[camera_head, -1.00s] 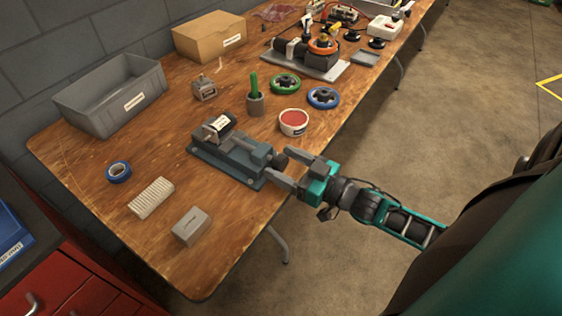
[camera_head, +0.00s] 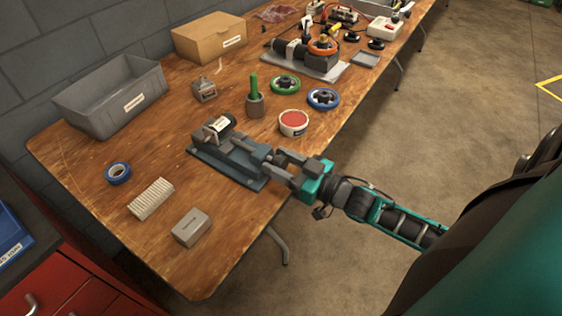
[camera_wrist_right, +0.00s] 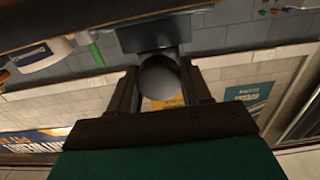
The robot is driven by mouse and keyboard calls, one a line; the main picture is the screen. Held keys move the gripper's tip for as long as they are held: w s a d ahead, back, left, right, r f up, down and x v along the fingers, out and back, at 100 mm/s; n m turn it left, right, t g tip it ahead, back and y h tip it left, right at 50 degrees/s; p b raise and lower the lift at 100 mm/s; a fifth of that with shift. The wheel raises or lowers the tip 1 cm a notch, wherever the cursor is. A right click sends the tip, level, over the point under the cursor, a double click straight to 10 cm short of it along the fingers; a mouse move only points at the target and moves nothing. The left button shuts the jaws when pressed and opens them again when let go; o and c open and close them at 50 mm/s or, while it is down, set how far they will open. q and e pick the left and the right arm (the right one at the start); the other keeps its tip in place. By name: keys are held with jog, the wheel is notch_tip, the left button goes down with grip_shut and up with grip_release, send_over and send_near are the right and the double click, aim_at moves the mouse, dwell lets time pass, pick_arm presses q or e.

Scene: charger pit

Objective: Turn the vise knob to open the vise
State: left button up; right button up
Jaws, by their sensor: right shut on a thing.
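The grey-blue vise (camera_head: 232,162) lies on the wooden table near its front edge, with a dark cylinder with a white label (camera_head: 218,124) at its far left end. My right gripper (camera_head: 278,168) is at the vise's near right end, shut on the round grey vise knob (camera_wrist_right: 159,80). In the right wrist view the knob sits between the two fingers, in front of the vise body. In the head view the fingers mostly hide the knob. My left gripper is not in view.
A white tub with a red top (camera_head: 293,122) stands just beyond the vise. A grey block (camera_head: 192,228), a white ribbed block (camera_head: 151,199) and blue tape (camera_head: 118,173) lie to the left. A grey bin (camera_head: 112,97) stands at the back.

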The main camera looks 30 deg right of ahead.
jog(key=shift+n, duration=0.3)
jog(key=shift+c, duration=0.2)
jog(key=n+p, duration=0.1)
jog(key=n, duration=0.2)
jog(key=shift+a+p, duration=0.1)
jog(key=shift+p, duration=0.2)
jog(key=n, duration=0.3)
jog(key=shift+s+n+p, duration=0.1)
jog(key=shift+n+p, duration=0.2)
jog(key=shift+n, duration=0.1)
jog(key=shift+f+n, duration=0.1)
jog(key=shift+n, duration=1.1)
jog(key=shift+n, duration=0.3)
jog(key=o, duration=1)
